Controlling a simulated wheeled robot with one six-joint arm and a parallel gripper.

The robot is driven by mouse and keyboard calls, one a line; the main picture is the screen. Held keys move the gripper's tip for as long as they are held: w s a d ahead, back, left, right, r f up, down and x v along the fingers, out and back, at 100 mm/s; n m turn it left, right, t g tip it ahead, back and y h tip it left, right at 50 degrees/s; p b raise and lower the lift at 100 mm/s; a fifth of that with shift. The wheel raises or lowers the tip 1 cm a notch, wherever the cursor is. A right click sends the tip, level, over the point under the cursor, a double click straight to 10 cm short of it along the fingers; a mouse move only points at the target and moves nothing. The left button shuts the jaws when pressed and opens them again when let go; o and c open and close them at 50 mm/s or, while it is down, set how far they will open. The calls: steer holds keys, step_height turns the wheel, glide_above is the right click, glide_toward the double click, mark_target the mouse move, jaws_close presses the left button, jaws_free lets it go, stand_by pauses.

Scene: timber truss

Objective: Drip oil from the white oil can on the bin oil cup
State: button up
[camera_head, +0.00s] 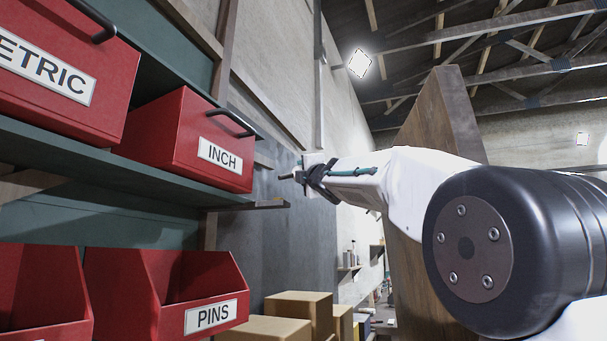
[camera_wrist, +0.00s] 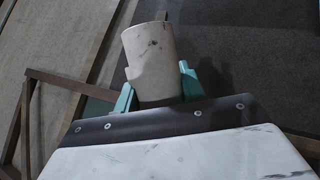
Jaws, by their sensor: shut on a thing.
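My gripper (camera_head: 322,178) is shut on the white oil can (camera_head: 313,159) in the head view, right of the red INCH bin and apart from it. A thin dark tip (camera_head: 288,176) points left from the held can. In the wrist view the can (camera_wrist: 152,58) is a pale, speckled cylinder, slightly tilted, between the teal fingers of my gripper (camera_wrist: 157,90). The fingers hide part of the can. I cannot make out the bin oil cup in either view.
Red bins labelled INCH (camera_head: 219,153) and METRIC (camera_head: 45,66) stand on a green shelf (camera_head: 170,178). A PINS bin (camera_head: 211,317) is below. Cardboard boxes (camera_head: 298,304) sit lower down. A large wooden board (camera_head: 440,115) stands behind my arm. Open space lies around the can.

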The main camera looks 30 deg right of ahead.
stand_by(0.4)
steer(key=shift+d+f+m+g+h, duration=0.15)
steer(key=shift+f+m+g+h, duration=0.15)
steer(key=shift+f+m, duration=0.35)
steer(key=shift+d+f+m+g+h, duration=0.1)
steer(key=shift+f+m+g+h, duration=0.2)
steer(key=shift+m, duration=0.65)
